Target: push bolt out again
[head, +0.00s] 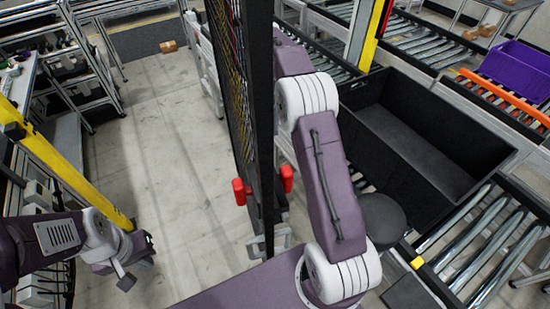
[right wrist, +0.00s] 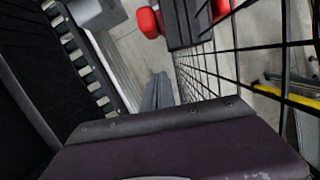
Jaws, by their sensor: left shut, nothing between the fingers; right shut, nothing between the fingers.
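A black gate post (head: 262,120) stands upright with dark wire mesh on it. A red knob (head: 240,191) sticks out on its left side and another red knob (head: 287,178) on its right. The post's red parts (right wrist: 151,22) also show at the top of the right wrist view. I cannot make out a bolt shaft or how far it is pushed. My right gripper (right wrist: 159,82) is shut and empty, below the red knob in that view and apart from it. The head view does not show it clearly. My left gripper (head: 147,250) is shut and empty at lower left, far from the post.
A large black open bin (head: 420,140) sits on the roller conveyor (head: 490,235) at right. A purple crate (head: 515,70) stands further back. A yellow post (head: 65,165) and metal racks are at left. The floor (head: 170,130) between them is clear.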

